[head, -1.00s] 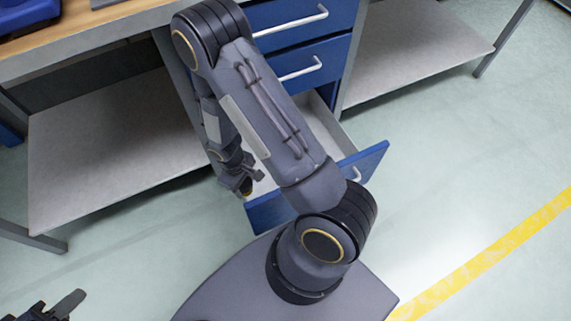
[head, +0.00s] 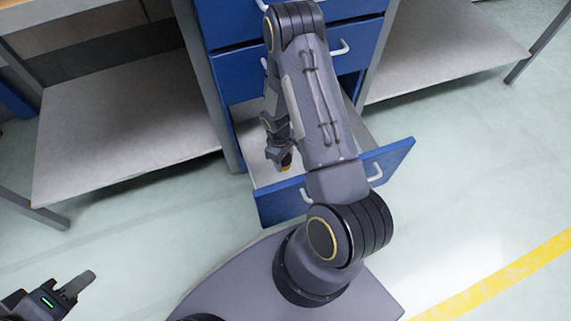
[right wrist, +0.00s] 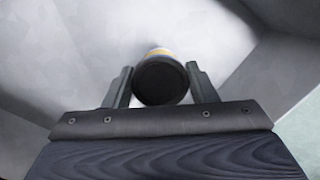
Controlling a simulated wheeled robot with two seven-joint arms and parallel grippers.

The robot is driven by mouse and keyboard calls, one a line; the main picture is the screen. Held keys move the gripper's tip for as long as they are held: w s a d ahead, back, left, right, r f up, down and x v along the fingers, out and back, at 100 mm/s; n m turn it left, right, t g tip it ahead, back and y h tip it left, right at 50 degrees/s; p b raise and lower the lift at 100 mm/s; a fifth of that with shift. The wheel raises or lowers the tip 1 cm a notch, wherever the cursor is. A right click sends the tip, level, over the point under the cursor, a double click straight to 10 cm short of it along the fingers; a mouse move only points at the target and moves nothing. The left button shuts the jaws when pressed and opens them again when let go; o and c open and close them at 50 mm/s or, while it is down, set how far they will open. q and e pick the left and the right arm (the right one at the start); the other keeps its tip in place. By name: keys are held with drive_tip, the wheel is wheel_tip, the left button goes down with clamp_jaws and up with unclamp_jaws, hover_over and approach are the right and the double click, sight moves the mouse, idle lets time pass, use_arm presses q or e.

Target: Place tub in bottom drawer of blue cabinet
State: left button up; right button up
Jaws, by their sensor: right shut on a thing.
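The blue cabinet (head: 232,75) stands at the back with its bottom drawer (head: 285,207) pulled open. The drawer's inside is light grey. My right gripper (head: 283,158) is over or inside the open drawer, partly hidden by my own arm. In the right wrist view my right gripper (right wrist: 162,88) is shut on the tub (right wrist: 160,80), which shows a dark round end and a yellow and white band. Pale grey drawer walls surround it; the gap to the drawer floor cannot be told. My left gripper (head: 76,290) is at the lower left, far from the cabinet, with its fingers only partly visible.
A grey shelf (head: 120,125) under a workbench lies left of the cabinet, and another grey shelf (head: 440,50) lies to the right. The drawer front juts out into the floor space. Open floor (head: 480,170) with a yellow line (head: 510,280) lies to the right.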

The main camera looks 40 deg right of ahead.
sight(286, 163)
drive_tip(key=shift+d+f, duration=0.25)
drive_tip(key=shift+f, duration=0.1)
drive_tip(key=shift+w+d+f+b, duration=0.15)
drive_tip(key=shift+f+b, duration=0.65)
drive_tip(key=shift+f, duration=0.8)
drive_tip(key=shift+f, duration=0.15)
drive_tip(key=o, duration=1)
